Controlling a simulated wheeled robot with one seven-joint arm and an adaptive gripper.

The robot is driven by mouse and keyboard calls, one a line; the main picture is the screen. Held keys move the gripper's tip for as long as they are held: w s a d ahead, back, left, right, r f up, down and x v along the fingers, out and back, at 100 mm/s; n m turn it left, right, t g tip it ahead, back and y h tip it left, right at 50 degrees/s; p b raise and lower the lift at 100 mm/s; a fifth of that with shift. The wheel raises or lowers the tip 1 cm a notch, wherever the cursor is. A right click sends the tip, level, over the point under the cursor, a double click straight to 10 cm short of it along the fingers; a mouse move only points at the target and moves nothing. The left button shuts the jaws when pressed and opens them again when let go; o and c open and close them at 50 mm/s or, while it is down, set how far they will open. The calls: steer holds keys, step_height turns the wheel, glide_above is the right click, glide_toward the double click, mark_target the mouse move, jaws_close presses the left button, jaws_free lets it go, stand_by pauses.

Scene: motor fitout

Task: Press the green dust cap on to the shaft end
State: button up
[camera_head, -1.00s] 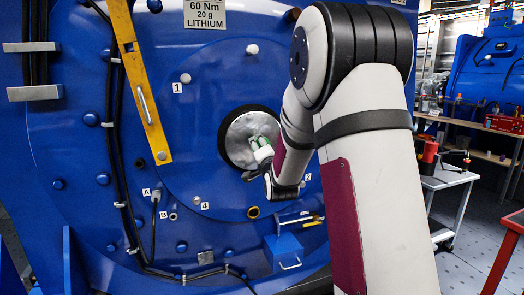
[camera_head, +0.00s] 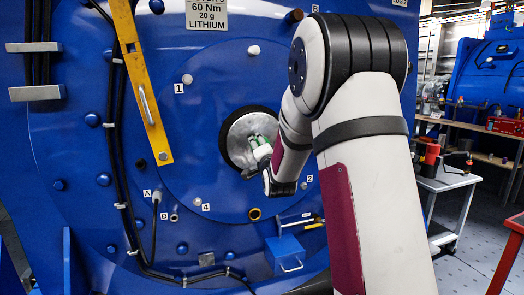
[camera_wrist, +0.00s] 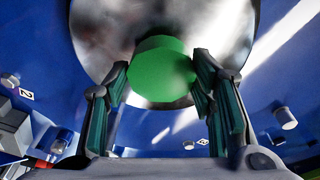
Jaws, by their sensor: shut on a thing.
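The green dust cap (camera_wrist: 160,72) is between the fingers of my gripper (camera_wrist: 161,80) in the wrist view. My gripper is shut on it, with a finger pad on each side. The round silver shaft end (camera_wrist: 97,28) is directly behind the cap. I cannot tell whether the cap touches it. In the head view, the shaft end (camera_head: 240,131) sits in a black ring on the blue motor face. My gripper (camera_head: 257,141) is in front of its right part, and only a little green shows there.
The blue motor housing (camera_head: 215,75) fills the left and middle. A yellow bar (camera_head: 139,75) and black cables lie to the left of the shaft. White knobs and blue bolts stick out around it. A blue box (camera_head: 285,252) hangs below. A trolley (camera_head: 445,180) stands right.

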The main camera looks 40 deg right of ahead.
steer(key=shift+w+d, duration=0.15)
steer(key=shift+w, duration=0.3)
steer(key=o, duration=0.9)
steer(key=v, duration=1.2)
